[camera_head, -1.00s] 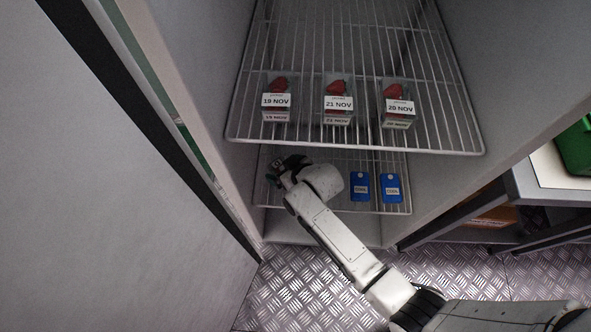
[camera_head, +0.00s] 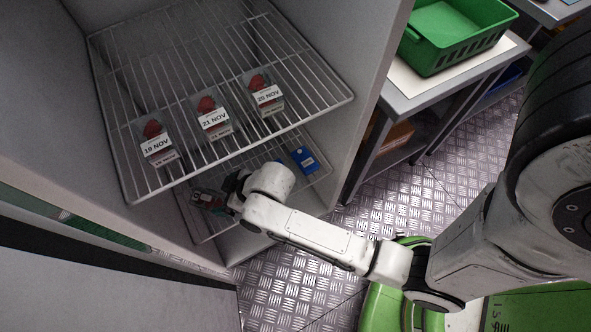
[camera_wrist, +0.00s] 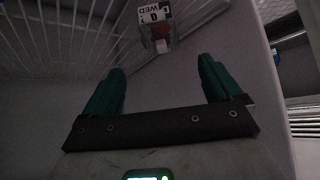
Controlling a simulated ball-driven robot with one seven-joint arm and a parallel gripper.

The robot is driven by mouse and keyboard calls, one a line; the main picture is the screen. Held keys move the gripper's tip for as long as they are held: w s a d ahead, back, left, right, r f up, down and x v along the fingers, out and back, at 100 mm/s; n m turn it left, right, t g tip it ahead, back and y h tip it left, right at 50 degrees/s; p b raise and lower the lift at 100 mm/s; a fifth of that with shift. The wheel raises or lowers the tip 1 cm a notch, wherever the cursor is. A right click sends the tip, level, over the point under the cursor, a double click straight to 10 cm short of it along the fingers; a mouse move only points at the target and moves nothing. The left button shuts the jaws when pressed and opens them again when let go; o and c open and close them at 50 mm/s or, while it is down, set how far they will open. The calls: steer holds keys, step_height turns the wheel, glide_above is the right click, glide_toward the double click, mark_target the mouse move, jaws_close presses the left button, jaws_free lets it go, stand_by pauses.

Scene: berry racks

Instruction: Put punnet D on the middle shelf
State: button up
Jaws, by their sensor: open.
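Three clear punnets with red berries stand on the upper wire shelf (camera_head: 300,112) in the head view, labelled 19 NOV (camera_head: 156,146), 21 NOV (camera_head: 213,119) and 20 NOV (camera_head: 267,95). I see no letter D on them. My gripper (camera_head: 198,199) is at the left part of the lower wire shelf (camera_head: 322,176), below the upper one. In the wrist view my gripper (camera_wrist: 161,68) is open, its green fingers apart with nothing between them.
A blue tag (camera_head: 304,159) is at the lower shelf's right side. Pale cabinet walls (camera_head: 365,70) enclose the shelves. To the right, a side table (camera_head: 500,55) carries a green crate (camera_head: 411,34). The metal floor (camera_head: 400,195) between cabinet and table shows clear.

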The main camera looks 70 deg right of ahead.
steer(key=s+d+r+m+g, duration=0.1)
steer(key=s+d+r+g, duration=0.2)
steer(key=s, duration=0.7)
steer(key=s+d+r+m+g+h, duration=0.1)
steer(key=s+d+r+g, duration=0.2)
steer(key=s, duration=0.7)
steer(key=shift+s+r+g+h, duration=0.15)
steer(key=shift+r+g+h, duration=0.15)
steer(key=shift+r+g, duration=0.25)
